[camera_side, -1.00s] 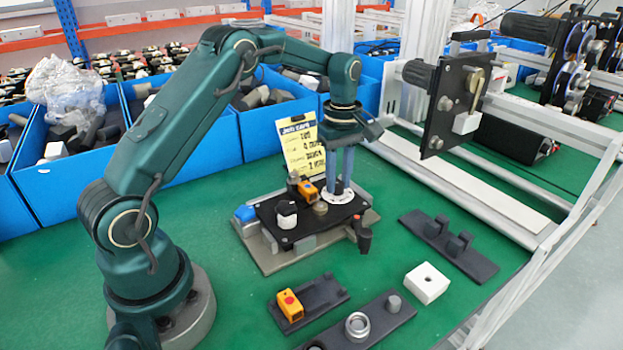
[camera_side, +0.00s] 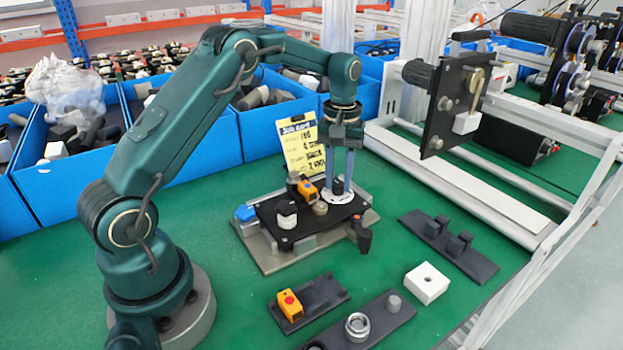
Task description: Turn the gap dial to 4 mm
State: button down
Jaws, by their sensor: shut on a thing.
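The gap dial (camera_side: 336,198) is a white ring with a dark knob at its centre, on the right rear part of a black plate (camera_side: 268,213). My gripper (camera_side: 338,182) points straight down over it, with its two blue-grey fingers shut on the dial's dark knob. The fingers hide part of the knob. The dial's markings are too small to read. A yellow job card (camera_side: 302,147) stands behind the plate, its writing mostly unreadable.
On the plate are an orange sensor (camera_side: 308,191), a white-and-black knob (camera_side: 286,214) and a blue block (camera_side: 245,213). A dark lever (camera_side: 363,236) is at its right front. In front lie dark trays (camera_side: 375,318) and a white block (camera_side: 426,283). Blue bins (camera_side: 70,180) stand behind.

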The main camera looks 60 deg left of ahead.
aim_at(339, 184)
jog(key=m, duration=0.7)
jog(key=shift+r, duration=0.1)
dwell(0.5)
jog(key=c, duration=0.6)
grip_release()
jog(key=shift+c, duration=0.2)
jog(key=shift+r, duration=2.5)
